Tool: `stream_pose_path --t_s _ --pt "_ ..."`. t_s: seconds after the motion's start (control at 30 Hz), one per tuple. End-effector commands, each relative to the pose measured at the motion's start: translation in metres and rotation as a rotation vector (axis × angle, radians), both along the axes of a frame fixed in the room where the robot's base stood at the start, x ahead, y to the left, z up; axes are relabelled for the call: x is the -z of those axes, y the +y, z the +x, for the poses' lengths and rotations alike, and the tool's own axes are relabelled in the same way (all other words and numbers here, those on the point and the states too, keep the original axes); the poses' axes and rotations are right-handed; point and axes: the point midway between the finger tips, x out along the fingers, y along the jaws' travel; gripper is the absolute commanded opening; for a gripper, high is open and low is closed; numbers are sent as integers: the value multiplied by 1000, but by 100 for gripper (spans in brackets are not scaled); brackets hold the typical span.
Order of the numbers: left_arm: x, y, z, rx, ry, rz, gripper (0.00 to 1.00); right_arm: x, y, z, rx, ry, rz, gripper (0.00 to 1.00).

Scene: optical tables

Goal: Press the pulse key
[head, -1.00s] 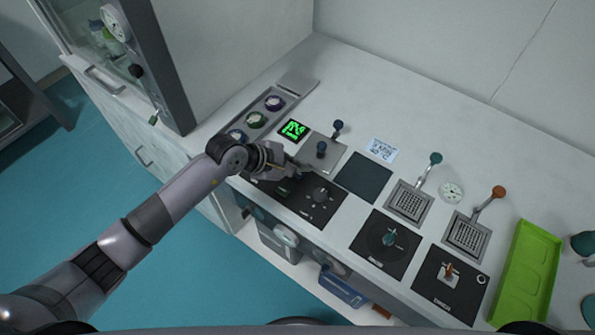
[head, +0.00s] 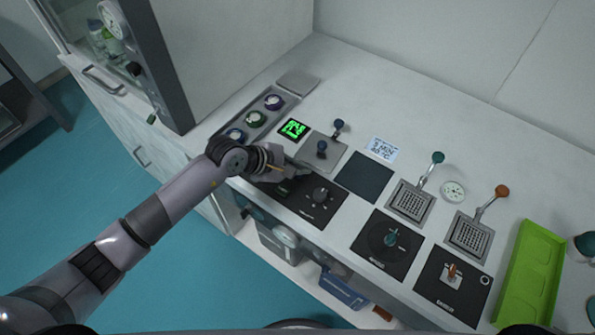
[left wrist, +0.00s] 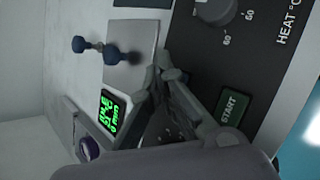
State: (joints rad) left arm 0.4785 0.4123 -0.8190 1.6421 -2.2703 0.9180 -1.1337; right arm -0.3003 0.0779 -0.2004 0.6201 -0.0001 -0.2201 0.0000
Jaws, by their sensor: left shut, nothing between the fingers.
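My left gripper (head: 305,171) is shut and empty. Its tips are over the back edge of the black heat panel (head: 322,212), beside the grey plate (head: 330,160) that carries a blue-knobbed lever (head: 322,147). In the left wrist view, the closed fingers (left wrist: 167,74) show between that plate and the panel. No key with a readable pulse label shows; the gripper and forearm hide part of the panel. I cannot tell whether the fingertips touch anything.
A green-lit display (head: 293,129) stands left of the plate. A dark pad (head: 364,177), levers over grilles (head: 410,203), black knob panels (head: 385,245) and a green tray (head: 530,275) lie to the right. A tall cabinet (head: 225,60) borders the bench.

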Motion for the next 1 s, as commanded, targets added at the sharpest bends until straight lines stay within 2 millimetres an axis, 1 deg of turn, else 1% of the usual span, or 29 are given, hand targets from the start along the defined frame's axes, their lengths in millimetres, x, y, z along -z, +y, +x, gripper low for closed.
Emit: stream_pose_path --t_s 0.5,0.77,1.0 --pt "7 0 0 1 1 0 0 7 0 0 0 0 -1 27" --pt "6 0 0 0 1 1 0 6 -2 0 0 0 -2 27" --pt "-3 0 0 0 1 1 0 1 -3 0 -1 -1 -3 27"
